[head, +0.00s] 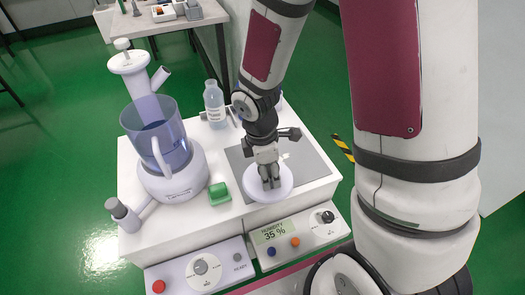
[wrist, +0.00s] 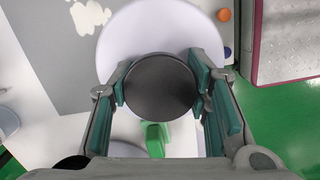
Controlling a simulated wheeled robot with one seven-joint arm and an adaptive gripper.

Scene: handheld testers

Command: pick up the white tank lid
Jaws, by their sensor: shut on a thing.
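The white tank lid (head: 285,184) is a round white disc on the right half of the white worktop, over a grey mat (head: 310,160). In the wrist view, the lid (wrist: 165,35) fills the upper middle and has a dark round knob (wrist: 160,85) at its centre. My gripper (head: 269,181) points down at the lid in the head view. In the wrist view, the fingers of my gripper (wrist: 160,92) are shut on the knob from both sides. I cannot tell whether the lid touches the mat or is slightly above it.
A white machine with a blue see-through tank (head: 150,120) stands at the left of the worktop (head: 128,165). A green block (head: 218,193) sits left of the lid, and a clear bottle (head: 214,105) stands behind. Panels with knobs and a humidity display (head: 272,231) line the front.

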